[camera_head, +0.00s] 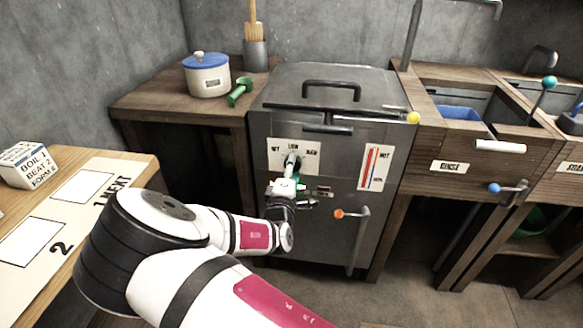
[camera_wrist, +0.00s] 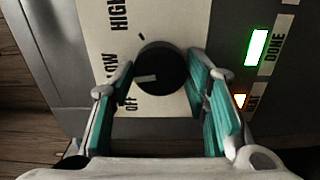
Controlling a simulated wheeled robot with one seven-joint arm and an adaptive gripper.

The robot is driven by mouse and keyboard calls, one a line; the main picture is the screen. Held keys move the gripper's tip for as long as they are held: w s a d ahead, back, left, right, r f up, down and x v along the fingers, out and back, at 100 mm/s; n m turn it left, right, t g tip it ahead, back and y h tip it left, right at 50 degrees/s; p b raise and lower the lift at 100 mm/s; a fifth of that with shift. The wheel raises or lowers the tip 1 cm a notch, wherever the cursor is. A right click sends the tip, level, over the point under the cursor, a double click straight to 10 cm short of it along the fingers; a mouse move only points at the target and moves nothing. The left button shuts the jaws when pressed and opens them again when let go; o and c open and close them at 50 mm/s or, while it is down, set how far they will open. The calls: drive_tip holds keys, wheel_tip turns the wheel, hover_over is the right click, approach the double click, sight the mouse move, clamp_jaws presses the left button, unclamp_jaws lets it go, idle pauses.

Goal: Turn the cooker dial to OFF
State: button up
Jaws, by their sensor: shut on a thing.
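The round black dial (camera_wrist: 168,72) sits on a cream label plate (camera_wrist: 190,30) on the front of the grey cooker (camera_head: 235,165). The plate reads HIGH, LOW and OFF. A pale mark on the dial points left in the wrist view, between the LOW and OFF words; I cannot tell which it meets. My gripper (camera_wrist: 161,72) is shut on the dial, with one teal-padded finger on each side. In the head view my gripper (camera_head: 290,172) is at the label plate and largely hides the dial.
A green light (camera_wrist: 257,47) glows beside the word DONE. An orange-knobbed lever (camera_head: 352,213) stands out on the cooker front, right of my gripper. A red-striped gauge (camera_head: 375,167) is above it. A table with a numbered mat (camera_head: 60,222) is at left.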

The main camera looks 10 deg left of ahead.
drive_tip(key=n, duration=1)
drive_tip(key=shift+b, duration=0.4)
drive_tip(key=shift+n, duration=0.3)
drive_tip(key=o, duration=1.2)
drive_tip(key=shift+c, duration=0.2)
drive_tip(key=s, duration=0.7)
drive_tip(key=shift+s+a, duration=0.15)
drive_tip(key=shift+s, duration=0.1)
